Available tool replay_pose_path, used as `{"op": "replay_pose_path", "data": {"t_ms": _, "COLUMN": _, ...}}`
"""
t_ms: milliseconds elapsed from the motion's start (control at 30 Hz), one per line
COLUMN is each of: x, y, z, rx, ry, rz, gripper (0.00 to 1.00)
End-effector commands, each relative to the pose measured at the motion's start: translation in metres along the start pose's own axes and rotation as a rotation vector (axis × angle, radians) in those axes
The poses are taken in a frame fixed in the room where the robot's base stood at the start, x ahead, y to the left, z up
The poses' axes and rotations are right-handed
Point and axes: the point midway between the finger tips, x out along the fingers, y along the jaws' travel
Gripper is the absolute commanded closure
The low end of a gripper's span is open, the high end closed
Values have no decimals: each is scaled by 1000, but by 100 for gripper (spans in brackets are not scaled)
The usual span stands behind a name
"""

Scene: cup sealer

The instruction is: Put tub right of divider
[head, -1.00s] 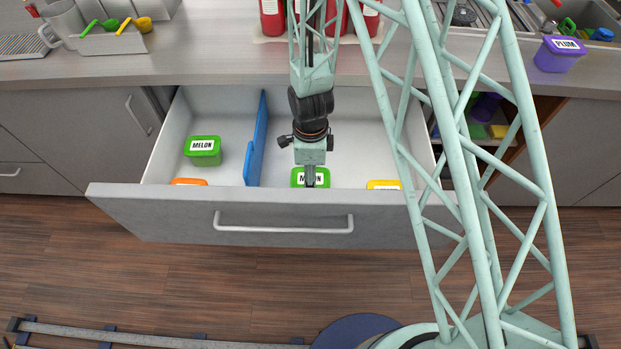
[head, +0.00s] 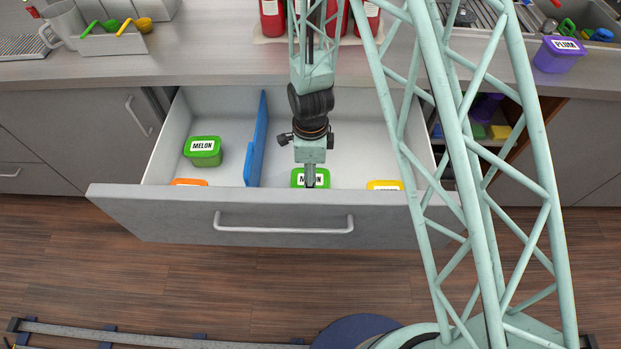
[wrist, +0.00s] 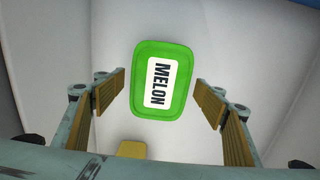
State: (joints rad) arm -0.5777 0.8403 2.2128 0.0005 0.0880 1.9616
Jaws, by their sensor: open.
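A green MELON tub (head: 298,181) lies in the open drawer to the right of the blue divider (head: 258,140), near the drawer front. My gripper (head: 309,180) is over this tub and hides part of its label. In the wrist view the green tub (wrist: 162,80) shows lid up between the spread fingers of my gripper (wrist: 160,97), with a gap on each side. The gripper is open and holds nothing. A second green MELON tub (head: 203,151) sits left of the divider.
An orange tub (head: 189,182) lies front left in the drawer (head: 270,215), partly hidden by its front. A yellow tub (head: 384,185) lies front right. A purple PLUM tub (head: 560,58) stands on the counter. Drawer floor behind my gripper is clear.

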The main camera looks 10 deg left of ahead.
Motion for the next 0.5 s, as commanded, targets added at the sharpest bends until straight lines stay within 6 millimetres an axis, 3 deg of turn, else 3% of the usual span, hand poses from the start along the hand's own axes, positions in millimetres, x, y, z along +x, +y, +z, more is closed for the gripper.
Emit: {"op": "replay_pose_path", "data": {"t_ms": 500, "x": -59, "y": -1, "z": 0, "rx": 0, "ry": -1, "rz": -2, "gripper": 35}}
